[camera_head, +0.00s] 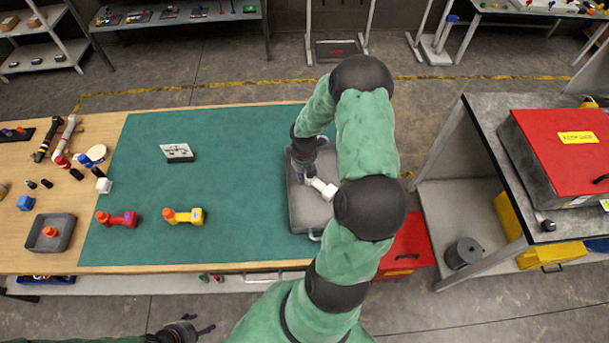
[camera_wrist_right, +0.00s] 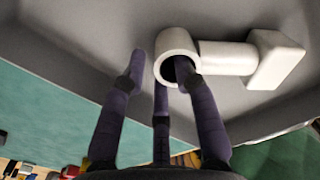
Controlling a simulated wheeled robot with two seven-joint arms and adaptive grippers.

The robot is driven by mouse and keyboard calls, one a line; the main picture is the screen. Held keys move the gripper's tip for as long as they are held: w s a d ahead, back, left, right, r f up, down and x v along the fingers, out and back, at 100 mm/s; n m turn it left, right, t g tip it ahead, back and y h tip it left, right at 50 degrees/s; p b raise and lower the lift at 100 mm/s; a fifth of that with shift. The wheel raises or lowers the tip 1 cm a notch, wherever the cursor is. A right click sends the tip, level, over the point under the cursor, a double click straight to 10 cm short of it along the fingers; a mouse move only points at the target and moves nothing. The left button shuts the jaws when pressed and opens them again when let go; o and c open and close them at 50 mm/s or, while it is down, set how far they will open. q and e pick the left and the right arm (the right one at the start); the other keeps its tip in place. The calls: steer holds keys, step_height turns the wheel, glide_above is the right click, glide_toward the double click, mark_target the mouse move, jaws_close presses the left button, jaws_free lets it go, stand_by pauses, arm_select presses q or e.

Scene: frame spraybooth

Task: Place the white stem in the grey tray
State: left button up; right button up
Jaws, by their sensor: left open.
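The white stem (camera_head: 322,187), a short bar with a ring at one end and a block at the other, is over the grey tray (camera_head: 298,216) in the head view. The right wrist view shows the stem (camera_wrist_right: 228,57) close up against the grey tray floor. My right gripper (camera_wrist_right: 160,72) is at its ring end. One finger overlaps the ring's opening and the other two are outside it; whether they press on the ring is unclear. I cannot tell whether the stem rests on the tray. My left gripper (camera_head: 203,325) is open and empty at the bottom edge.
A green mat (camera_head: 230,140) covers the table, largely clear. A red-orange part (camera_head: 118,219), a yellow part (camera_head: 184,216) and a picture card stand (camera_head: 177,152) are on it. A small dark bin (camera_head: 63,243) is at left. A red case (camera_head: 560,150) is on the right bench.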

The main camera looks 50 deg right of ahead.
step_height(320, 180, up, 12)
steer(key=p, duration=0.2)
stand_by(0.7)
